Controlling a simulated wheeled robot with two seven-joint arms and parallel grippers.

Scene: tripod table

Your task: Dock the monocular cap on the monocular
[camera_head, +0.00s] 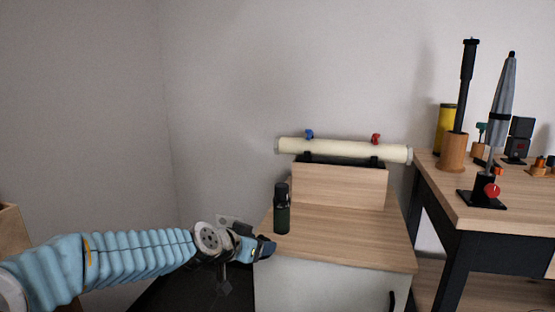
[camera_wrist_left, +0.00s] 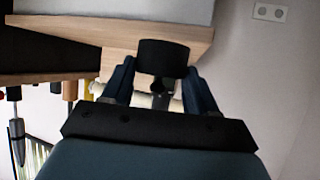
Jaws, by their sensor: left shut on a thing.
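A dark green cylinder with a black top, which looks like the monocular (camera_head: 282,212), stands upright on the wooden top of the cabinet, near its left edge. My left gripper (camera_head: 264,247) is just left of and below it, at the cabinet's left edge and apart from it. In the left wrist view the gripper (camera_wrist_left: 160,78) is shut on a short black round piece, which looks like the monocular cap (camera_wrist_left: 164,55). In the head view the cap is small and dark at the fingertips, and hard to tell from them. My right gripper is not in view.
A cream tube (camera_head: 345,150) with blue and red knobs rests on a wooden block (camera_head: 340,183) at the cabinet's back. A taller table (camera_head: 500,205) on the right holds a folded umbrella (camera_head: 503,100), a black rod (camera_head: 467,85) and a yellow cylinder. The cabinet's front right top is clear.

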